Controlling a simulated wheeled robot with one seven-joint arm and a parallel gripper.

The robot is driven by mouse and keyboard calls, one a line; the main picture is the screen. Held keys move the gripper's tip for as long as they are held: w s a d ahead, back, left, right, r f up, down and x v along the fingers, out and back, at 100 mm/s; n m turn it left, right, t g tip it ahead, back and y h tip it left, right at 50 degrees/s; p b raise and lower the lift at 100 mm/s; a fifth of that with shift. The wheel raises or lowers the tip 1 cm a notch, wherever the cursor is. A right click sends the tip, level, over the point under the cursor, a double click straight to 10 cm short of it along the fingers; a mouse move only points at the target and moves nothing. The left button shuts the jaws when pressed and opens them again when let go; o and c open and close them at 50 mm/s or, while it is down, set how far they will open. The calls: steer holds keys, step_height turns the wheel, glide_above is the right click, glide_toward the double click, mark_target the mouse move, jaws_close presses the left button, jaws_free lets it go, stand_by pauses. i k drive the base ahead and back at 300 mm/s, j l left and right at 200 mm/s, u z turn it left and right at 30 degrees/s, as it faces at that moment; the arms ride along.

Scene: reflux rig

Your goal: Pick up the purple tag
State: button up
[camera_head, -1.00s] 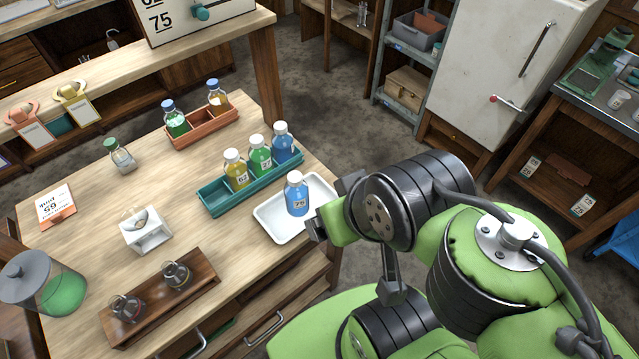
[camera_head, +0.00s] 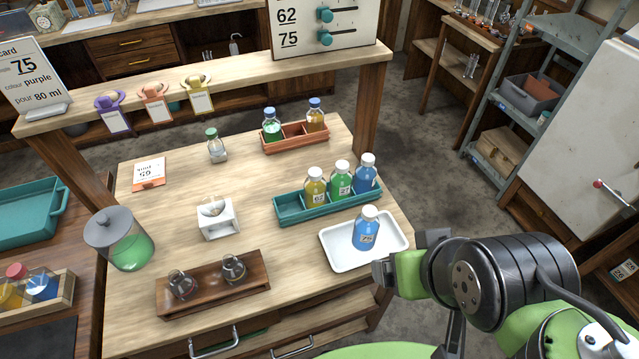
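The purple tag (camera_head: 115,121) hangs at the left end of the raised shelf's front edge, with a pale label on it. An orange tag (camera_head: 157,109) and a yellow tag (camera_head: 201,101) hang to its right. My gripper (camera_head: 382,272) is at the right edge of the table, beside the white tray, far to the right of the purple tag. Its fingers are seen partly side-on and small, so whether they are open or shut cannot be told. Nothing visible hangs from it.
A white tray (camera_head: 338,262) holds a blue bottle (camera_head: 366,230). A teal rack (camera_head: 290,207) holds several bottles, and an orange rack (camera_head: 292,142) stands behind it. A jar with green liquid (camera_head: 122,243) stands at the left. A card sign (camera_head: 33,80) stands on the shelf.

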mark_target(110, 113)
steer(key=u, duration=1.45)
